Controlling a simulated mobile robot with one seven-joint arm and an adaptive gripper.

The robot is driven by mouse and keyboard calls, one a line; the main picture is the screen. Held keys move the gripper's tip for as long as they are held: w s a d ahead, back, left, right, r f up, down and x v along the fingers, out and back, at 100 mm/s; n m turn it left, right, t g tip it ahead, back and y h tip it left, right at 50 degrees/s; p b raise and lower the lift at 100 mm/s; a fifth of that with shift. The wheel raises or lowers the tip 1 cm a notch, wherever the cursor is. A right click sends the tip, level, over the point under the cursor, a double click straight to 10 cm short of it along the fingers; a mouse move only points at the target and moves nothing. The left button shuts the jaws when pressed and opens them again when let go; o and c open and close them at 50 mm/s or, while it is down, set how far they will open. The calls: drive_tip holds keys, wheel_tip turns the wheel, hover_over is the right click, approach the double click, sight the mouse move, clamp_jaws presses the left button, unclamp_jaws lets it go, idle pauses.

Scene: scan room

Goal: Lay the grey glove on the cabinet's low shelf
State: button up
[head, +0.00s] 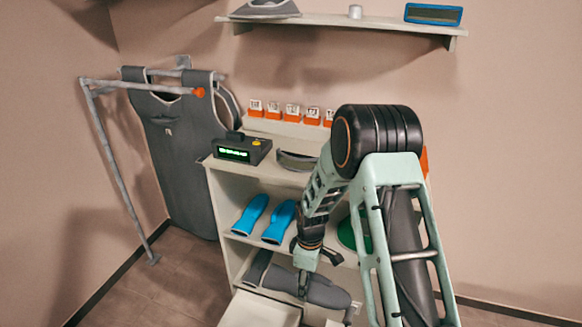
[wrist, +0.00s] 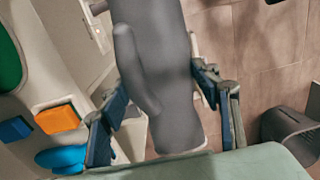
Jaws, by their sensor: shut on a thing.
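The grey glove (head: 328,292) is at the low front of the white cabinet (head: 222,192) in the head view. In the wrist view the grey glove (wrist: 165,70) runs lengthwise between the fingers, its thumb to the left. My gripper (head: 305,284) is shut on the glove; both fingers also show in the wrist view (wrist: 162,98). More grey material (head: 258,268) lies at the low shelf's left end; whether it is a part of the held glove is unclear. My gripper hides part of the low shelf, and I cannot tell if the glove touches it.
Two blue gloves (head: 264,218) lie on the shelf above, with a green object (head: 346,234) to their right. A black display box (head: 237,147) stands on the cabinet top. White panels (head: 262,312) jut out below. Grey aprons (head: 177,150) hang from a rail at left.

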drive_tip(key=s+d+r+m+p, duration=0.2)
drive_tip(key=d+r+m+p, duration=0.1)
drive_tip(key=r, duration=0.6)
drive_tip(key=s+d+r+m+p, duration=0.2)
drive_tip(key=r+m+p, duration=0.2)
drive_tip(key=r, duration=0.6)
drive_tip(key=s+d+r+m+p, duration=0.1)
drive_tip(key=d+r+m+p, duration=0.2)
drive_tip(key=r+m, duration=0.3)
wheel_tip(320, 180, up, 3)
drive_tip(key=shift+s+d+r+m+p, duration=0.2)
drive_tip(key=shift+s+d+m+p, duration=0.15)
drive_tip(key=shift+s+m+p, duration=0.1)
